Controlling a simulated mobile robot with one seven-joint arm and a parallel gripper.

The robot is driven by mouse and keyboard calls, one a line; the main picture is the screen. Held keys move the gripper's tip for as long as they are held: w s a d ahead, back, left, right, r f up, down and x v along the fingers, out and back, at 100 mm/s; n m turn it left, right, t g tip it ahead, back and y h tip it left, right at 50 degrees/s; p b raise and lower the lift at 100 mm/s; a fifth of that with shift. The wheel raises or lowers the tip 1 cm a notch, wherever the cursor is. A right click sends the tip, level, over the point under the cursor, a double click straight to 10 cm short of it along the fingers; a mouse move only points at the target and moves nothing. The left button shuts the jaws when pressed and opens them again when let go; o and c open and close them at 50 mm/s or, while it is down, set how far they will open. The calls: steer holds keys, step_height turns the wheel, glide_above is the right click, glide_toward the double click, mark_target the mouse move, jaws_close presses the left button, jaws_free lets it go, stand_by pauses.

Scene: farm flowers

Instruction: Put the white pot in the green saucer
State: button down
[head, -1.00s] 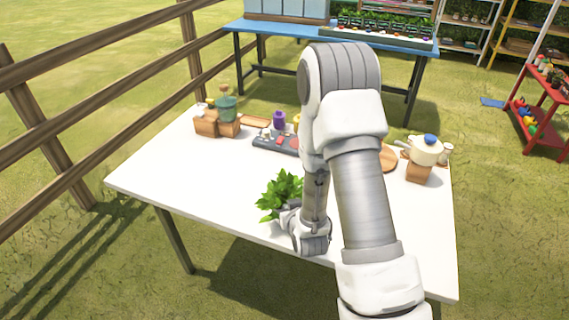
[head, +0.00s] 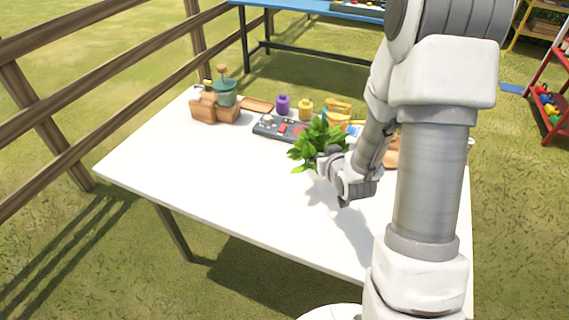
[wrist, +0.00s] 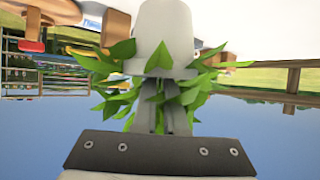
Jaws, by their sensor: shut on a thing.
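The white pot (wrist: 165,32) is in my gripper, large in the wrist view, which looks upside down. Its green leafy plant (head: 316,146) shows in the head view over the middle of the white table, in front of the grey panel. My gripper (wrist: 160,118) is shut on the pot near its rim, among the leaves. In the head view my gripper (head: 328,164) and the leaves hide most of the pot. The pot appears held above the table. I cannot make out a green saucer; my arm hides part of the table's right side.
The white table (head: 235,205) is clear at front and left. At its back are a grey panel (head: 270,128), a purple item (head: 283,105), a yellow item (head: 305,109) and wooden blocks (head: 208,109) beside a green container (head: 225,93). A wooden fence (head: 90,105) runs along the left.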

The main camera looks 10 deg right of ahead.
mark_target(311, 148)
steer(key=s+d+r+b, duration=0.1)
steer(key=s+d+r, duration=0.25)
steer(key=d, duration=0.25)
steer(key=w+a+f, duration=0.2)
steer(key=w, duration=0.1)
steer(key=w+a+f+b, duration=0.1)
steer(key=w+a+f, duration=0.1)
steer(key=w+a, duration=0.1)
steer(key=w+a+f+b, duration=0.1)
steer(key=w+a+f, duration=0.1)
steer(key=w, duration=0.1)
steer(key=shift+w+a+f, duration=0.1)
steer(key=shift+a+f, duration=0.1)
steer(key=shift+f, duration=2)
steer(key=shift+f+b, duration=0.25)
steer(key=shift+b, duration=0.3)
steer(key=c, duration=1)
jaws_free()
steer(key=shift+r, duration=0.1)
